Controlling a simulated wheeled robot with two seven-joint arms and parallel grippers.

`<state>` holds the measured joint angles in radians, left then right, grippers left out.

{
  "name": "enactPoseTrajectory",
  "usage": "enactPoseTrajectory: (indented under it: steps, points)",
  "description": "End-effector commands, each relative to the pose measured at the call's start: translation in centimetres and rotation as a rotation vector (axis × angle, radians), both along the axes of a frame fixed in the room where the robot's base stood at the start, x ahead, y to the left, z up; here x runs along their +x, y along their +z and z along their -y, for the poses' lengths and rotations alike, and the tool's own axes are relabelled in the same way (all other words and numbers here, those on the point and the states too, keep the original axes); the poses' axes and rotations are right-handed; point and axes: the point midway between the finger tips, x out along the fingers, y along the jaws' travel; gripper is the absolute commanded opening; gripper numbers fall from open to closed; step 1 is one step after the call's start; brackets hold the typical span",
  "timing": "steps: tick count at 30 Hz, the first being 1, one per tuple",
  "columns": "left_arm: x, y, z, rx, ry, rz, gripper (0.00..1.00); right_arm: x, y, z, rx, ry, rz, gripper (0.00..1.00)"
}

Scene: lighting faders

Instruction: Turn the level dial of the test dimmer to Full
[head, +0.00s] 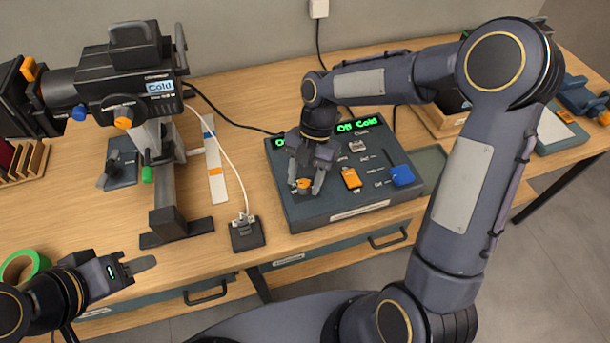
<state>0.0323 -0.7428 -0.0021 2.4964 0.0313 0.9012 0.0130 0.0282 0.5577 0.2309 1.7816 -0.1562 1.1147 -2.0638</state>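The test dimmer (335,208) is a dark grey box on the table with a sloped control face. Its green display (360,124) reads "Off Cold"; another green readout to the left is partly hidden by my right gripper. My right gripper (304,187) points down at the left part of the face, its fingers on either side of a small orange dial (303,184). I cannot tell whether the fingers touch it, and the dial's markings are hidden. My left gripper (141,264) is at the lower left, away from the dimmer; its fingers overlap in view.
The dimmer also carries an orange control (350,178) and a blue one (402,175). A black lamp (120,75) labelled "Cold" stands on a post at left. A socket block (246,233) with a white cable sits left of the dimmer. Green tape (24,268) lies near my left arm.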

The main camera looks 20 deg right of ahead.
Motion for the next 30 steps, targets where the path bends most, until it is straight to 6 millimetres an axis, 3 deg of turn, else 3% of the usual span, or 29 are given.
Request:
enactPoseTrajectory:
  steps: [1,9,20,30]
  points:
    - [0.0,0.0,0.0,0.0,0.0,0.0,0.36,0.0,0.0,0.0,0.0,0.0,0.0,0.38]
    - [0.0,0.0,0.0,0.0,0.0,0.0,0.36,0.0,0.0,0.0,0.001,0.0,0.001,0.03]
    - [0.0,-0.7,0.0,0.0,0.0,0.0,0.36,0.0,-0.1,0.1,0.002,-0.065,0.002,0.03]
    - [0.0,-2.8,0.0,0.0,0.0,0.0,0.36,-0.1,-0.2,0.2,0.001,-0.32,0.004,0.03]
